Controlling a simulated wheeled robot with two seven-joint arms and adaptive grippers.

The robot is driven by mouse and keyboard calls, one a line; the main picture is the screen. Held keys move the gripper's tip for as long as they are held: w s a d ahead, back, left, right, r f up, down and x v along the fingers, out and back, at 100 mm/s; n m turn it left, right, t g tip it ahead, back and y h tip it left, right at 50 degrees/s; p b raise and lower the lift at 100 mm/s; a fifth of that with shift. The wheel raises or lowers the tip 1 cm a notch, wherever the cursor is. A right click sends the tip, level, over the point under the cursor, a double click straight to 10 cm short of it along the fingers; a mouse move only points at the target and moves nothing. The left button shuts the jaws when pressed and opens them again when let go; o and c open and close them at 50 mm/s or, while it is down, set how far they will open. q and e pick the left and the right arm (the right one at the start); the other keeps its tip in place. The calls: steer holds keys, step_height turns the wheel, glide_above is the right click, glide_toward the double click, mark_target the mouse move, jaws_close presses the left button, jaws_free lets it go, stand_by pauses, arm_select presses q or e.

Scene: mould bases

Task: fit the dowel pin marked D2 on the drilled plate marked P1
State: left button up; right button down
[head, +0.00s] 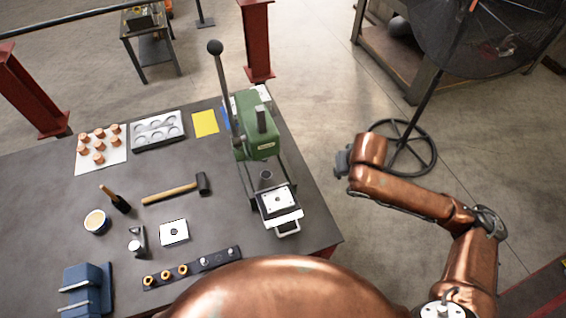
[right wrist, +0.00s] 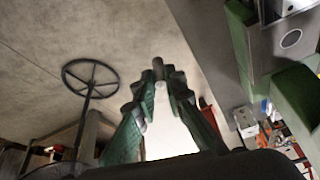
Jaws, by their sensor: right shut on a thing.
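My right gripper (right wrist: 158,85) is shut on a small grey pin (right wrist: 158,66), whose end sticks out between the fingertips. No mark on the pin can be read. In the head view the right gripper (head: 343,161) is off the table's right side, over the floor, apart from every plate. A light drilled plate (head: 278,201) lies on a dark block under the green press. Another light plate (head: 174,232) with a central hole lies on the table. The marks on both plates are too small to read. My left gripper is out of view.
The green press (head: 257,135) has a raised lever. A dark rack (head: 218,259) holds copper-coloured pieces and grey pins. A hammer (head: 170,193), brush (head: 122,204), cup (head: 96,221), blue vise (head: 84,287) and grey tray (head: 158,131) occupy the table. A fan stand (head: 399,148) is right.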

steer(key=s+a+r+n+g+y+p, duration=0.2)
steer(key=s+a+r+n+p, duration=0.1)
steer(key=a+n+p, duration=0.8)
steer(key=s+a+r+n+g+y+p, duration=0.2)
steer(key=s+a+r+n+g+p, duration=0.15)
steer(key=a+n+p, duration=0.65)
steer(key=f+m+b, duration=0.1)
steer(key=f, duration=0.1)
steer(key=f+m+b, duration=0.1)
steer(key=f, duration=0.1)
steer(key=d+f+b, duration=0.1)
steer(key=f, duration=0.1)
steer(key=shift+w+f+m+t+b, duration=0.25)
steer(key=shift+w+m+t+b, duration=0.1)
steer(key=shift+m, duration=0.05)
steer(key=shift+p, duration=0.85)
steer(key=shift+f, duration=0.75)
stand_by(1.3)
steer(key=c, duration=1.9)
jaws_free()
